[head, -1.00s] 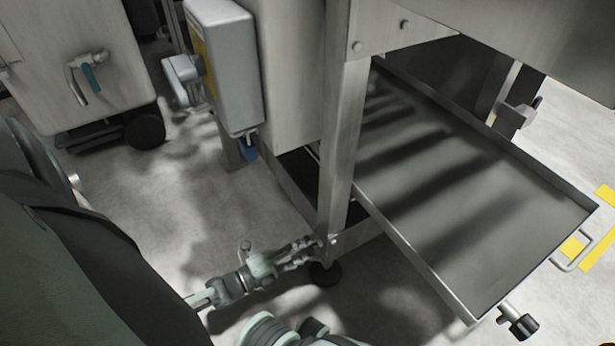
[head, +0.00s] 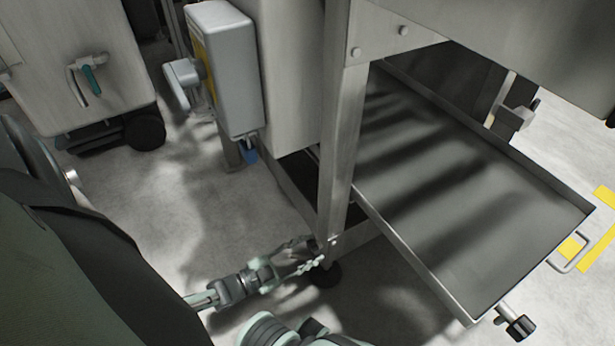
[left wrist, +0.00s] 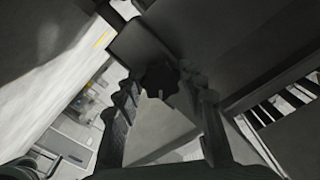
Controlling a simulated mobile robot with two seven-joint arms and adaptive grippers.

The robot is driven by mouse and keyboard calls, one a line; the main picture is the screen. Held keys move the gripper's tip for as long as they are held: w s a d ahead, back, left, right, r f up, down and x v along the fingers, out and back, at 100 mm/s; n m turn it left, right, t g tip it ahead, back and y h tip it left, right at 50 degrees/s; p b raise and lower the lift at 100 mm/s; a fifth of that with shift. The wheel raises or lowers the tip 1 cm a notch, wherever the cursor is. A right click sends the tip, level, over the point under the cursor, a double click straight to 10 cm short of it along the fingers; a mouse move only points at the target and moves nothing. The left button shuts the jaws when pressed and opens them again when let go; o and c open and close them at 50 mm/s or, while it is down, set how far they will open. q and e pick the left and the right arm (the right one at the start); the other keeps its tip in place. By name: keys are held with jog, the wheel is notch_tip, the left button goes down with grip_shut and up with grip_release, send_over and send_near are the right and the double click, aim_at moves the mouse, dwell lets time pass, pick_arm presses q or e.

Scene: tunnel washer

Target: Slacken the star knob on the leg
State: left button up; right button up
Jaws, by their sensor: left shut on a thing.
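My left gripper (head: 312,256) reaches in from the lower left to the bottom of the leg. In the left wrist view the dark star knob (left wrist: 160,80) sits on the leg between the two fingers (left wrist: 162,92), and my left gripper is shut on it. My right gripper is not in view.
A long shallow tray (head: 395,235) slopes out right of the leg, with a handle (head: 570,256) and a black-knobbed valve (head: 518,325) at its near end. A grey box (head: 228,70) hangs left of the leg. A wheeled steel cabinet (head: 80,65) stands at the upper left.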

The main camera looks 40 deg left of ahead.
pick_arm(q)
jog(key=n, duration=0.5)
jog(key=shift+s+d+n, duration=0.1)
jog(key=shift+n, duration=1.6)
jog(key=o, duration=1.2)
jog(key=shift+c, duration=0.2)
jog(key=v, duration=1.2)
jog(key=shift+f, duration=0.1)
